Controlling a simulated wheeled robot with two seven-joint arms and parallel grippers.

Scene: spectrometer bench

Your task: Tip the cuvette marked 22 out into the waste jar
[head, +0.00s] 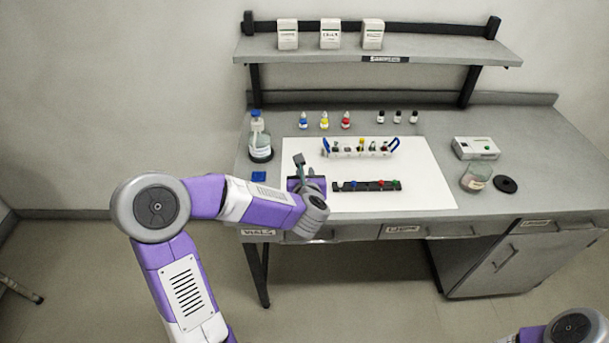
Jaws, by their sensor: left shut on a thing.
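My left gripper (301,170) is above the left part of the white mat, left of the cuvette rack. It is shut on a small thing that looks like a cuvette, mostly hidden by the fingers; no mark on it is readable. The rack (342,154), with blue end handles, holds several small cuvettes; their numbers are too small to read. A glass jar with a pale label (475,179), which looks like the waste jar, stands at the right of the bench, far from my left gripper. It seems open, with a round black lid (506,184) beside it. My right gripper is out of view.
A dark strip (366,187) with coloured caps lies on the white mat (425,190). Dropper bottles (325,122) and dark vials (398,118) stand behind. A shelf (440,50) overhangs the back.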

